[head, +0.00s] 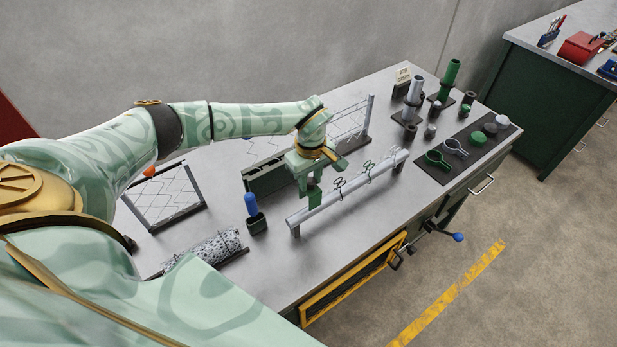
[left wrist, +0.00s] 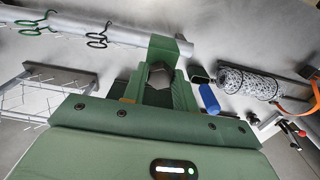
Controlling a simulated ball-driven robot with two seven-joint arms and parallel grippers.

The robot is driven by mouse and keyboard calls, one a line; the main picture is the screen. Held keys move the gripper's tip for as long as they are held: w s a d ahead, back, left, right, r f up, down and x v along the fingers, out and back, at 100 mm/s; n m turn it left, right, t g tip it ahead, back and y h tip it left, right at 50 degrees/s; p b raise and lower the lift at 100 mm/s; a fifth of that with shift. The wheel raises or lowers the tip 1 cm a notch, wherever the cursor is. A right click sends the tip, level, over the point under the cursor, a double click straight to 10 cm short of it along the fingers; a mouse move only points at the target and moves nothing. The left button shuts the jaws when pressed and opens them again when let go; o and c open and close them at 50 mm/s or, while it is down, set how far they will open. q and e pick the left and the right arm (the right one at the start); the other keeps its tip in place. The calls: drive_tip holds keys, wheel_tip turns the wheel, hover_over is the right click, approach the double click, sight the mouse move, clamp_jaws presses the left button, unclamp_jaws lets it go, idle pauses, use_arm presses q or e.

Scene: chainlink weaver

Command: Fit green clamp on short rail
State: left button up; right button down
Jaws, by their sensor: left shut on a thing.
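My left gripper (head: 312,180) points down above the near left end of a silver rail (head: 330,202), which stands on short posts along the bench. It is shut on a dark green blocky piece (head: 314,196), likely the green clamp. In the left wrist view the piece (left wrist: 165,48) sits between the fingertips (left wrist: 158,85) and overlaps the rail (left wrist: 110,32). I cannot tell whether it touches the rail. Two wire hooks hang on the rail, one green (left wrist: 36,26) and one darker (left wrist: 100,38). My right gripper is not in view.
A blue-handled tool (head: 252,205) stands in a dark cup left of the rail. A speckled roll (head: 205,252) lies nearer. Wire mesh frames (head: 165,195) stand behind. A dark mat (head: 432,172) with ring clamps and caps lies at right, with upright tubes (head: 414,92) beyond.

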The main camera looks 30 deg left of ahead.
use_arm(q)
drive_tip(key=f+b, duration=0.4)
drive_tip(key=f, duration=0.1)
drive_tip(key=f+b, duration=0.2)
drive_tip(key=f, duration=0.1)
drive_tip(key=shift+s+a+f+b, duration=0.1)
drive_tip(key=shift+a+f+b, duration=0.05)
drive_tip(key=shift+a+b, duration=0.15)
drive_tip(key=shift+a+f+b, duration=0.1)
drive_tip(key=shift+f+b, duration=0.2)
drive_tip(key=shift+f, duration=0.3)
drive_tip(key=o, duration=1)
drive_tip(key=shift+c, duration=0.2)
wheel_tip(320, 180, up, 16)
drive_tip(key=shift+r+p, duration=0.15)
drive_tip(key=shift+p, duration=0.15)
